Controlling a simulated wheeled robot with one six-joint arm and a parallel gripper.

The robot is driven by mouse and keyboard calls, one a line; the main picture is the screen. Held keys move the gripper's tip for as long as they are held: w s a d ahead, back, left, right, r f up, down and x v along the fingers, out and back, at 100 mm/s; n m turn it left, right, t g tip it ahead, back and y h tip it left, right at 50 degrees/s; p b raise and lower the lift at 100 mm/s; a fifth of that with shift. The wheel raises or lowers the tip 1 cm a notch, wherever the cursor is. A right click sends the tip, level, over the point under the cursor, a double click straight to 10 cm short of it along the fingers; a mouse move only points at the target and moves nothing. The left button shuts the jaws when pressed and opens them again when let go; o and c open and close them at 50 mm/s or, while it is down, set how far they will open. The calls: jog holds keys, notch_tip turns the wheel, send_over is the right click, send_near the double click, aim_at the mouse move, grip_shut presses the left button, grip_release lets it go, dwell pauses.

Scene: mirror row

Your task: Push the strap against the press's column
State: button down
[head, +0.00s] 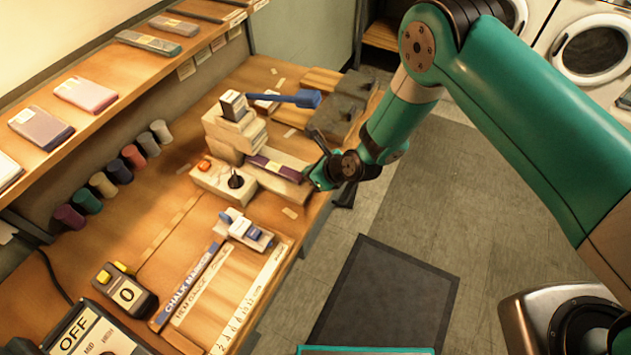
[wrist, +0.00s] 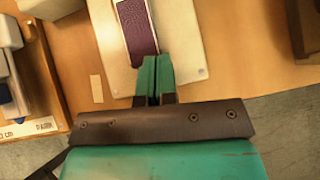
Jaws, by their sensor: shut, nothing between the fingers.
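The purple strap (head: 276,167) lies flat on the cream bed of the press, its length running toward the press's column (head: 236,128). In the wrist view the strap (wrist: 138,32) is on the pale bed plate (wrist: 184,45), with its near end by my fingertips. My gripper (head: 316,180) is at the bed's outer end. In the wrist view my gripper (wrist: 155,62) has its green fingers closed together, with nothing between them. I cannot tell whether the fingertips touch the strap. The column is out of the wrist view, and the strap's far end is cut off there.
The press's blue lever (head: 296,98) sticks out above the bed. A control box (head: 222,180) with a black knob stands beside the press. Dark blocks (head: 345,100) lie behind it. A ruler tray (head: 225,290) is nearer on the bench. Open floor lies to the right.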

jog(key=shift+d, duration=0.1)
jog(key=shift+s+d, duration=0.2)
jog(key=shift+d, duration=0.1)
jog(key=d, duration=0.1)
jog(key=s+d, duration=0.1)
jog(key=shift+s+d+p, duration=0.3)
jog(key=shift+p, duration=0.1)
jog(key=s+d+r+n+g+b, duration=0.1)
jog(key=s+d+r+n, duration=0.3)
jog(key=r, duration=0.5)
jog(key=s+d+r+n+g+b, duration=0.1)
jog(key=s+r+n, duration=0.1)
jog(key=r+n, duration=0.6)
jog(key=s+d+r+n+g+b, duration=0.1)
jog(key=s+d+r+n, duration=0.25)
jog(key=r, duration=0.55)
jog(key=s+d+r+n+g+h, duration=0.1)
jog(key=s+d+r+n, duration=0.2)
jog(key=s+r+n, duration=0.2)
jog(key=s+d+r+n+h, duration=0.2)
jog(key=s+d+r+n, duration=0.2)
jog(key=s+n, duration=0.5)
jog(key=shift+s+r+n+g, duration=0.4)
jog(key=shift+r+n, duration=0.35)
jog(key=shift+n, duration=0.2)
